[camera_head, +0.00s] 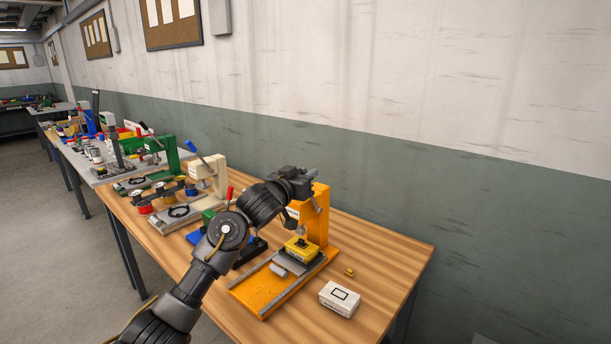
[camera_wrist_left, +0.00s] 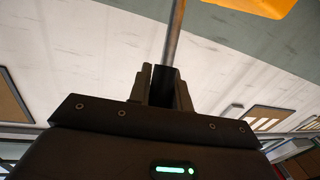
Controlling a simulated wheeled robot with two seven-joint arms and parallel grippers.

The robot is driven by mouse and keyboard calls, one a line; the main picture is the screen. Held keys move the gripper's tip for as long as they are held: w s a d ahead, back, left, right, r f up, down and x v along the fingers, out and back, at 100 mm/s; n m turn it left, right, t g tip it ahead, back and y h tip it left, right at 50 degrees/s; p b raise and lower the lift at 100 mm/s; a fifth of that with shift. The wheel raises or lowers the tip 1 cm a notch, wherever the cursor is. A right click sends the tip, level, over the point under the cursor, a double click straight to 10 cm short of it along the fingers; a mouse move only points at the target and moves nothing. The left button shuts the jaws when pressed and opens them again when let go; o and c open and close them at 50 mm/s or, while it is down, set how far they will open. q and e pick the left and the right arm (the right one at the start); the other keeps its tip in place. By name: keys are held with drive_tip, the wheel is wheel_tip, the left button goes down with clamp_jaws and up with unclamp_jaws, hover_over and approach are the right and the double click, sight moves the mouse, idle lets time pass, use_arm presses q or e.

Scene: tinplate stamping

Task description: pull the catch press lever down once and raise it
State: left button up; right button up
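The orange catch press (camera_head: 322,202) stands on the wooden bench at the right. Its metal lever rod (camera_head: 318,205) slants upward from the side of the press column and also shows in the left wrist view (camera_wrist_left: 175,35). The lever's dark grip (camera_wrist_left: 163,86) sits between the fingers of my left gripper (camera_head: 311,178). The fingers (camera_wrist_left: 162,92) appear shut on it, near the top of the column. A yellow block (camera_head: 301,250) sits under the press head. My left forearm hides part of the press. My right gripper is not in view.
A white box (camera_head: 340,299) and a small brass piece (camera_head: 349,272) lie right of the press. A cream press (camera_head: 207,175) and a green press (camera_head: 168,155) stand further left. The wall (camera_head: 480,190) is close behind. Bare bench lies at the front right.

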use_arm(q)
clamp_jaws()
